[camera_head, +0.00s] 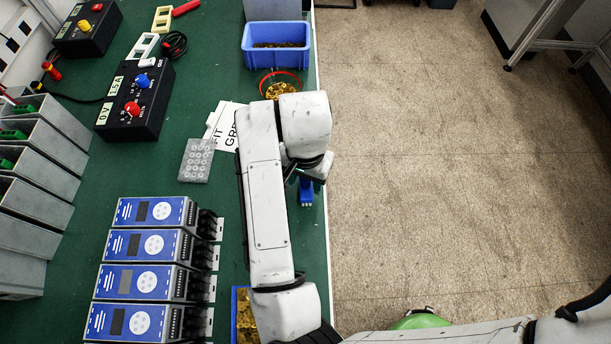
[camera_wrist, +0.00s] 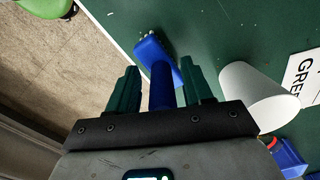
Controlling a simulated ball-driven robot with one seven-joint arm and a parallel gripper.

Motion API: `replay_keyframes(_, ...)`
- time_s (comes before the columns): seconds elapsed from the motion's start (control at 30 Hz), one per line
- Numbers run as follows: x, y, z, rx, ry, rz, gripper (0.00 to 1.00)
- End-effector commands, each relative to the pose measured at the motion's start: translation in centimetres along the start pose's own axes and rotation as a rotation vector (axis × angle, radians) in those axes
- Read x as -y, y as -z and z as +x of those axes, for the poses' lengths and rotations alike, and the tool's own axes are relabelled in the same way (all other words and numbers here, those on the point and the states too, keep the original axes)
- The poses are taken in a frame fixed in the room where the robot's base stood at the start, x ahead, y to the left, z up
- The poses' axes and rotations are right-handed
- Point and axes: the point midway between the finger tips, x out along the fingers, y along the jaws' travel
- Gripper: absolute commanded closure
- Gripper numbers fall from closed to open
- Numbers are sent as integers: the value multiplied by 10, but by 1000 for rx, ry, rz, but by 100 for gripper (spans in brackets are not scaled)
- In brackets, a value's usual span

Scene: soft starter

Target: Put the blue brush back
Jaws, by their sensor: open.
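The blue brush (camera_wrist: 160,75) shows in the wrist view between the two green fingers of my gripper (camera_wrist: 161,65). Its wide head with pale bristle tips points away from the palm, and its handle runs back between the fingers. The fingers are open, with a gap on both sides of the handle. In the head view the brush (camera_head: 306,193) is partly visible just below my wrist, near the right edge of the green bench. A white cylinder (camera_wrist: 255,98), perhaps a cup, is to the right of the brush in the wrist view; my arm hides that area in the head view.
The green bench (camera_head: 225,65) ends at a straight right edge beside open floor. A blue bin (camera_head: 276,46) and a red-rimmed bowl (camera_head: 280,84) stand farther back. A printed card (camera_head: 222,123), clear tray (camera_head: 196,160) and several blue-fronted units (camera_head: 150,212) lie left of my arm.

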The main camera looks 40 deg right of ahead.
Motion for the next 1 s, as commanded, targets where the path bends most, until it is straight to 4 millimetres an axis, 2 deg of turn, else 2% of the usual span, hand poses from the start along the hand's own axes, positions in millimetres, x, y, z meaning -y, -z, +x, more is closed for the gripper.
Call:
replay_keyframes(0.17, 0, 1, -20, -1, 2, 2, 50)
replay_keyframes(0.4, 1, 0, -74, 2, 5, 4, 50)
replay_keyframes(0.6, 1, 0, -105, 2, 4, 2, 50)
replay_keyframes(0.8, 0, 0, -120, 0, 2, 2, 50)
replay_keyframes(1.0, 0, 0, -122, -2, 0, 0, 50)
